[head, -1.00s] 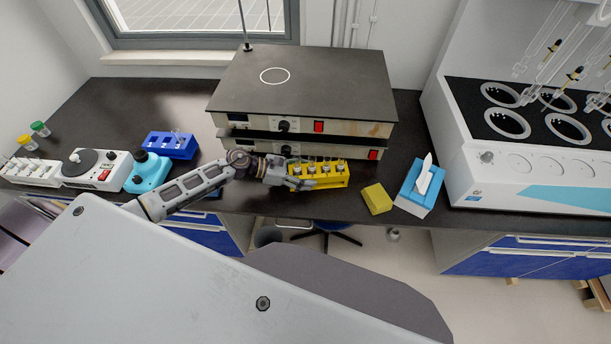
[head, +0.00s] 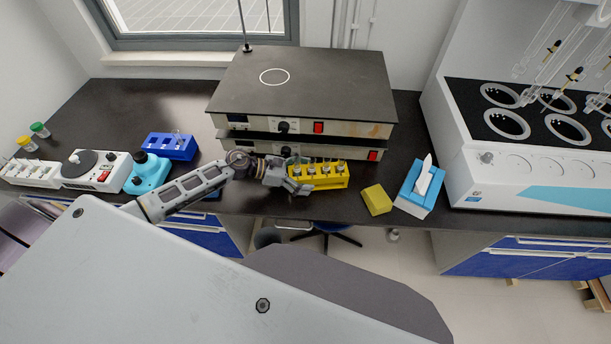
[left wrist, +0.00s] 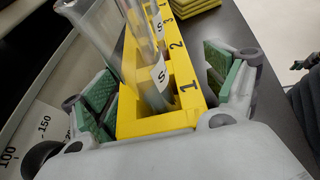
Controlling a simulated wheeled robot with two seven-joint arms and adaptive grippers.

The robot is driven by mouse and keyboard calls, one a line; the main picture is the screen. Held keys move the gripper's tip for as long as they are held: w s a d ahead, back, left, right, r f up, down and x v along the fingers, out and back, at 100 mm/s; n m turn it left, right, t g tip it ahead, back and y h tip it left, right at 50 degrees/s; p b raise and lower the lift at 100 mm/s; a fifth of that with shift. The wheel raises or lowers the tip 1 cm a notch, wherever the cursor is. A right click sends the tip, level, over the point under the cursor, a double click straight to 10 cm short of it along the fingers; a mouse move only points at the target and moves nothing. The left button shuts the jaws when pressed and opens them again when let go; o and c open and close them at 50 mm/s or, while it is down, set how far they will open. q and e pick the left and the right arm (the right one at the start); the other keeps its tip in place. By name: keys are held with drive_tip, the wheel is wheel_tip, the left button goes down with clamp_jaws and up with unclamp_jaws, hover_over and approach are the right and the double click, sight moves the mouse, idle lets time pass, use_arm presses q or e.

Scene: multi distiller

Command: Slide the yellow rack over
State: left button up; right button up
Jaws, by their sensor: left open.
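The yellow rack (head: 330,181) stands on the dark bench in front of the stacked hot plates and holds several tubes. My left gripper (head: 298,181) is at its left end in the head view. In the left wrist view the rack (left wrist: 160,124) lies between the two green-padded fingers of the left gripper (left wrist: 160,95), with its slot numbered 1 nearest. The fingers are spread, one on each side of the rack's end, with a gap visible on the right side. Tubes marked S stand in the near slots. My right gripper is not in view.
Stacked hot plates (head: 300,95) stand close behind the rack. A yellow sponge-like block (head: 377,199) and a tissue box (head: 419,190) are to its right, near the bench's front edge. A blue rack (head: 169,146) and a turquoise device (head: 147,172) stand at the left.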

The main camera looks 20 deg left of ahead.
use_arm(q)
drive_tip(key=shift+v, duration=5.2)
drive_tip(key=shift+s+a+r, duration=0.25)
drive_tip(key=shift+s+a, duration=0.1)
drive_tip(key=shift+a, duration=0.25)
